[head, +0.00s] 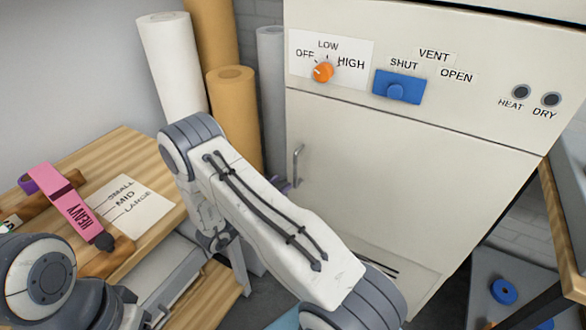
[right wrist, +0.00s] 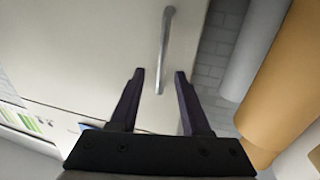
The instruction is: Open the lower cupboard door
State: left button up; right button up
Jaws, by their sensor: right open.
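The lower cupboard door (head: 400,190) is a large cream panel below the control panel, and it looks shut. Its grey vertical bar handle (head: 297,165) is near the door's left edge. My right arm crosses in front of the door. The dark purple fingers of my right gripper (head: 281,186) show just below and left of the handle, partly hidden by the arm. In the right wrist view the gripper (right wrist: 159,78) is open and empty, and the handle (right wrist: 166,45) runs down between its fingertips, with no visible contact. My left gripper is out of view.
An orange knob (head: 323,72) and a blue vent slider (head: 398,88) sit above the door. Paper rolls (head: 180,65) stand left of the cupboard.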

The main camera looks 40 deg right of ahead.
aim_at(294, 172)
jog(key=d, duration=0.2)
jog(key=w+d, duration=0.1)
jog(key=d, duration=0.2)
jog(key=w+d, duration=0.1)
jog(key=d, duration=0.1)
jog(key=shift+d, duration=0.35)
grip_shut()
dwell(1.1)
